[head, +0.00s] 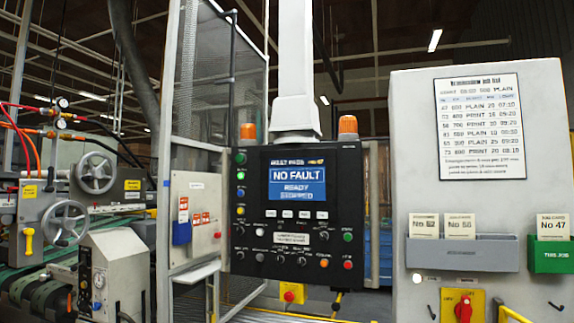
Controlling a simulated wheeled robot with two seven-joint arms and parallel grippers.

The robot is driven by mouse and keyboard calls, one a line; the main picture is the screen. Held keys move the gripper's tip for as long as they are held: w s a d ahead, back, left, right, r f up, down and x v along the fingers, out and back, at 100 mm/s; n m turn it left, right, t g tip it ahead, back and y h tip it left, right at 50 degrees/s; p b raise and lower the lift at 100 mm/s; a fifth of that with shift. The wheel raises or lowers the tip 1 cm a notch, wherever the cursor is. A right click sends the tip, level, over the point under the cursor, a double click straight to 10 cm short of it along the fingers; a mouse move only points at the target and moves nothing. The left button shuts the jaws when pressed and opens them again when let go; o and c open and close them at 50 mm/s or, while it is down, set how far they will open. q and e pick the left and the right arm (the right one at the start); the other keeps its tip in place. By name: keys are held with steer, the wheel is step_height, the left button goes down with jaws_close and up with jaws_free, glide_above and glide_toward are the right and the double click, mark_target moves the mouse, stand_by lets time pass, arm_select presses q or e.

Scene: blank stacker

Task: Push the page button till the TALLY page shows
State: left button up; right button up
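A black control panel (338,255) hangs at the middle of the head view. Its blue screen (298,184) reads "NO FAULT" in large letters, with "READY" and a smaller line below, so the TALLY page is not what shows. A row of small pale labelled keys (288,214) sits just under the screen. Knobs and coloured buttons lie below and beside them. Their labels are too small to read, so I cannot tell which one is the page button. Neither of my grippers is in view.
At right, a grey cabinet (400,180) carries a printed list (480,127), a grey card holder (490,256), a green holder (550,262) and a red knob on yellow (463,308). Machinery with handwheels (64,222) stands at left.

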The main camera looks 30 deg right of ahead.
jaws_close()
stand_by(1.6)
